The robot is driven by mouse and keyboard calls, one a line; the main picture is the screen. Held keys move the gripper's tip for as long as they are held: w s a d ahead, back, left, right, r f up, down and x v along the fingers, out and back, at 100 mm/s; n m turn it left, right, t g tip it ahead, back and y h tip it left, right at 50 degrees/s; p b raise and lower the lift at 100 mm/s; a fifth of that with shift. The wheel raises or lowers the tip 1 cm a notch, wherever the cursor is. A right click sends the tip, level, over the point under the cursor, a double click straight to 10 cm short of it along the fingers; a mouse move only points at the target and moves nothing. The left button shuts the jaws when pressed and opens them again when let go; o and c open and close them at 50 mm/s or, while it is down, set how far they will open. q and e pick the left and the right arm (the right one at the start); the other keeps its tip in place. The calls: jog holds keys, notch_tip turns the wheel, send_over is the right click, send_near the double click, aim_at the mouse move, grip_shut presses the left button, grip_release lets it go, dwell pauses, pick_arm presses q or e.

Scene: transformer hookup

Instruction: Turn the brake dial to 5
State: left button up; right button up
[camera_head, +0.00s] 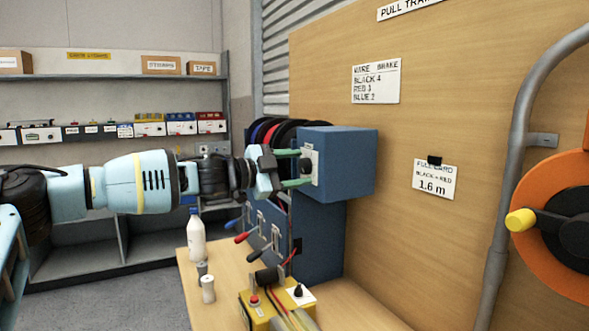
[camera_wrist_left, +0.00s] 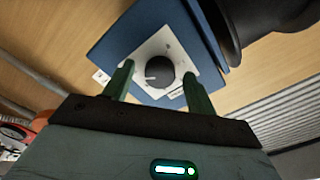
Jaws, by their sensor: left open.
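The brake dial (camera_wrist_left: 160,72) is a round dark knob with a light pointer mark on a white plate (camera_wrist_left: 178,45). The plate is on the face of a blue box (camera_head: 346,160). The plate's numbers are too small to read. In the head view the dial (camera_head: 306,166) shows small between the fingers. My left gripper (camera_head: 292,168) is open, with its green fingers reaching to the plate on either side of the dial. In the left wrist view its fingers (camera_wrist_left: 158,82) stand apart from the knob, with gaps on both sides. My right gripper is not in view.
Wire spools (camera_head: 272,131) sit behind the blue box. A "WIRE BRAKE" card (camera_head: 376,81) reads black 4, red 3, blue 2.

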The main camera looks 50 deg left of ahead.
aim_at(301, 165)
pick_arm(q)
jog(key=shift+s+r, duration=0.1)
jog(key=shift+s+a+r+p, duration=0.1)
jog(key=shift+s+a+p, duration=0.05)
jog(key=shift+s+p, duration=0.25)
jog(key=shift+s+a+r+p, duration=0.1)
jog(key=shift+s+a+p, duration=0.05)
jog(key=shift+s+p, duration=0.2)
jog(key=shift+p+v, duration=0.6)
jog(key=shift+v, duration=0.35)
jog(key=p+v, duration=0.2)
jog(key=v, duration=0.2)
jog(key=shift+f, duration=0.15)
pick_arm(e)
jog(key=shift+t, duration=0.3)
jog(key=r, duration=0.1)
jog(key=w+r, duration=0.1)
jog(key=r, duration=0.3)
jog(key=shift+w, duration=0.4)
pick_arm(q)
jog(key=shift+f, duration=0.1)
